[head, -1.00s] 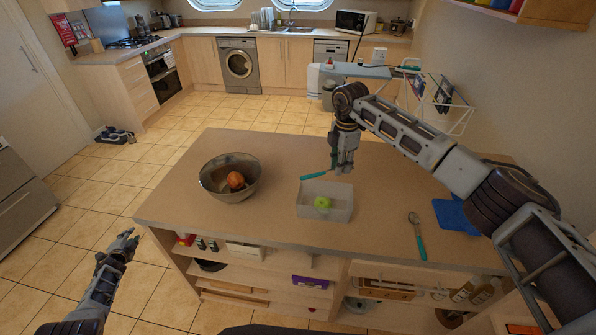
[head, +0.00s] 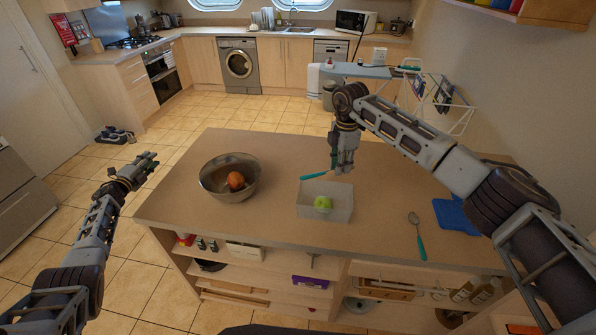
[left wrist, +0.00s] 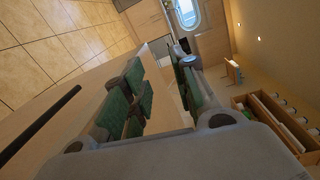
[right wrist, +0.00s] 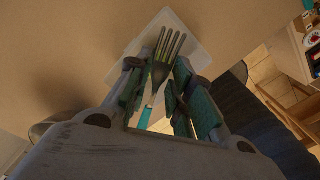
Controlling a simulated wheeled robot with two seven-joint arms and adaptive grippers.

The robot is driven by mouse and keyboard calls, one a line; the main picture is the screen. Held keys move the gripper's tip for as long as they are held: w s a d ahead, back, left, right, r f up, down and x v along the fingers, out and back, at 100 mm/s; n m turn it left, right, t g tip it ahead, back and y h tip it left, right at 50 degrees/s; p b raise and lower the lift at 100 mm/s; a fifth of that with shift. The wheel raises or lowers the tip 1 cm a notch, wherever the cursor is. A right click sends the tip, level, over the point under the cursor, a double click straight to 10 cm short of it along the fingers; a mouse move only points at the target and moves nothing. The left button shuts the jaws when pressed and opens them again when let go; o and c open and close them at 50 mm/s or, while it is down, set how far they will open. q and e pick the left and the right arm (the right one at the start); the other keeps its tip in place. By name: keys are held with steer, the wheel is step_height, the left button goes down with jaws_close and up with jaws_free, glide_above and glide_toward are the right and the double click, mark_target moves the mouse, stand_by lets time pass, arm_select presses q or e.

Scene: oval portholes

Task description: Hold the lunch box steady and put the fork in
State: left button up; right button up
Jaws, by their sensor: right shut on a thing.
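The lunch box (head: 340,214) is a pale, see-through open box on the counter, with a green apple (head: 323,204) inside. My right gripper (head: 342,172) is shut on a fork (right wrist: 168,52) with a teal handle (head: 313,176), above the box's far rim. In the right wrist view the metal tines stick out past the fingers, with the box (right wrist: 188,22) beyond them. My left gripper (head: 142,166) is open and empty, off the counter's left edge and well away from the box. Its fingers stand apart in the left wrist view (left wrist: 165,90).
A teal-handled spoon (head: 420,243) and a blue item (head: 452,214) lie to the right. The counter between bowl and box is clear.

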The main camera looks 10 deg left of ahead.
arm_select(q)
steer(key=w+d+r+m+g+h, duration=0.2)
steer(key=w+d+r+m+h, duration=0.1)
steer(key=d, duration=0.7)
steer(key=w+d+r+m+g+h, duration=0.2)
steer(key=d+m+h, duration=0.2)
steer(key=d, duration=0.7)
steer(key=w+d+r+m+g+h, duration=0.2)
steer(key=w+d+r+m+h, duration=0.1)
steer(key=d, duration=0.7)
steer(key=m+g+y, duration=0.7)
steer(key=g+y, duration=0.3)
steer(key=g, duration=0.1)
glide_above(301, 202)
steer(key=a, duration=0.1)
steer(key=shift+w+a+f, duration=0.1)
steer(key=shift+w+f, duration=0.1)
steer(key=shift+f, duration=1.1)
steer(key=shift+f, duration=0.15)
steer(key=shift+d+f, duration=0.2)
steer(key=shift+f, duration=2.75)
steer(key=shift+d+f, duration=0.2)
steer(key=shift+f, duration=2.75)
steer(key=shift+s, duration=0.1)
jaws_close()
